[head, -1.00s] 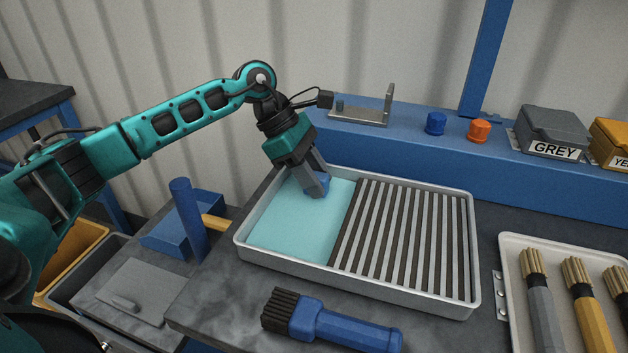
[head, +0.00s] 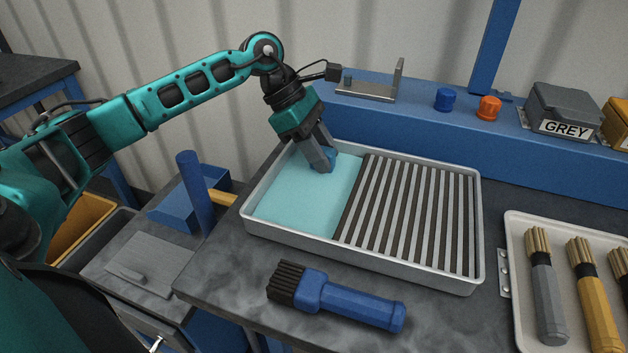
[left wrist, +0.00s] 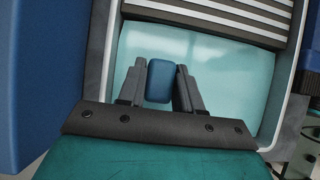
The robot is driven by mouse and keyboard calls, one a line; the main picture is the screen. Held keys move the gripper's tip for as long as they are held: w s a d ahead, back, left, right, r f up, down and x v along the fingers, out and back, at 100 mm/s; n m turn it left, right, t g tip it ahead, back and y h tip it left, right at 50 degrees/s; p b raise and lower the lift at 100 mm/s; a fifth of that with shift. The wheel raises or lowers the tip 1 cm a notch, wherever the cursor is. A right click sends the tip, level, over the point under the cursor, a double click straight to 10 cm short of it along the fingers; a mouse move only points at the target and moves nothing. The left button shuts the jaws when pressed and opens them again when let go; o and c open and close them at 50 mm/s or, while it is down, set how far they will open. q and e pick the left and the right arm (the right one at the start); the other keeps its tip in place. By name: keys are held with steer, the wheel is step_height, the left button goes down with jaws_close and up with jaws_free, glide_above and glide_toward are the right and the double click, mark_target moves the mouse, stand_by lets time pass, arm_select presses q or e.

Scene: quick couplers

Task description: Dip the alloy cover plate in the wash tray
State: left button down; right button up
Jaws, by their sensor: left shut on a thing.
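My left gripper (head: 322,166) is shut on a blue block-like piece (head: 331,156) at the back of the wash tray's turquoise liquid side. In the left wrist view this blue piece (left wrist: 160,80) sits between the two grey fingers (left wrist: 160,86). What is below it is hidden, so I cannot tell whether the alloy cover plate is attached. The wash tray (head: 352,256) is a pale metal tray with turquoise liquid (head: 300,198) on the left and a slatted rack (head: 410,210) on the right. A flat grey plate with a small handle (head: 140,262) lies at the lower left. My right gripper is not in view.
A blue brush (head: 350,305) lies in front of the tray. A tray of several brushes (head: 515,260) stands right. Along the blue ledge are a metal bracket (head: 370,92), a blue cap (head: 445,100), an orange cap (head: 489,108) and a box labelled GREY (head: 562,110).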

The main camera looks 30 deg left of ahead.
arm_select(q)
step_height(320, 180, up, 8)
steer(key=p, duration=0.5)
steer(key=shift+f, duration=0.1)
steer(key=shift+r, duration=0.25)
stand_by(1.3)
step_height(320, 180, up, 4)
steer(key=p, duration=0.3)
steer(key=shift+w, duration=0.1)
